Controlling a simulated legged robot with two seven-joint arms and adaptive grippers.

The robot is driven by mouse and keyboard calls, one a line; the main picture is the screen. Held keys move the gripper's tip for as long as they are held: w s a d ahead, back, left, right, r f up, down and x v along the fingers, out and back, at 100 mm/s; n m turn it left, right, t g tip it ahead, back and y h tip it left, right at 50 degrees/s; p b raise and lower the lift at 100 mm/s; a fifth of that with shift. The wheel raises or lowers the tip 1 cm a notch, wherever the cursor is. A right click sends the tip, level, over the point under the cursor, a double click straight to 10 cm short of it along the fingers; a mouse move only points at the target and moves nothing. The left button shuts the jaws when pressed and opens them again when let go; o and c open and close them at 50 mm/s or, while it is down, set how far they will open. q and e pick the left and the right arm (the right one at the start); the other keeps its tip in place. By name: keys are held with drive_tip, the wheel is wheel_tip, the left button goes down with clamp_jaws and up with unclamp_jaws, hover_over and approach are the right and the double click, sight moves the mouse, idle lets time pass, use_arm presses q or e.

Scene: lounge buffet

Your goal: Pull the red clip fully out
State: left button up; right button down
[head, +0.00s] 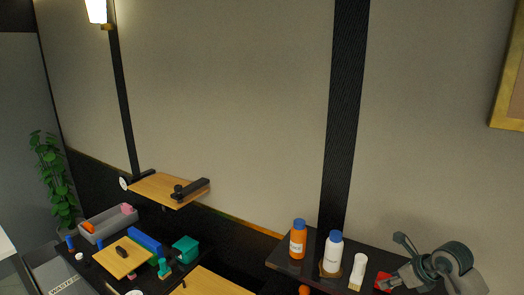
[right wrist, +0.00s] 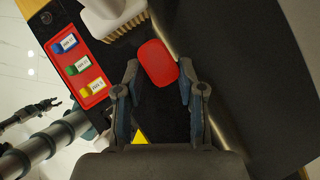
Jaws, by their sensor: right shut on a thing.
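A flat red piece with rounded corners, which I take to be the red clip (right wrist: 157,62), lies between the fingertips of my right gripper (right wrist: 158,72) in the right wrist view. My right gripper is shut on it. In the head view the right gripper (head: 396,279) is at the lower right, over the dark shelf, and the red clip (head: 383,281) shows just left of it. What the clip is attached to, if anything, is hidden. A small dark gripper, probably my left one (right wrist: 62,104), shows at the left of the right wrist view; its jaws are too small to judge.
A brush (right wrist: 112,22) and a red tray (right wrist: 97,96) of labelled coloured blocks lie close to the right gripper. On the shelf (head: 310,262) stand an orange bottle (head: 297,242), a white bottle (head: 332,254) and a pale upright object (head: 357,272). The wall is close behind.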

sight(385, 274)
drive_tip(key=shift+w+r, duration=0.1)
drive_tip(key=shift+r, duration=0.3)
drive_tip(key=shift+w+a+r+p, duration=0.1)
drive_tip(key=shift+a+r+p, duration=0.2)
drive_tip(key=shift+p, duration=0.35)
drive_tip(key=shift+d+r, duration=0.1)
drive_tip(key=shift+d, duration=0.15)
drive_tip(key=shift+r+p, duration=0.15)
drive_tip(key=shift+p, duration=0.15)
drive_tip(key=shift+d+r+p, duration=0.1)
drive_tip(key=shift+r+p, duration=0.45)
drive_tip(key=shift+r, duration=0.05)
drive_tip(key=shift+r+p, duration=1.35)
drive_tip(key=shift+r, duration=0.2)
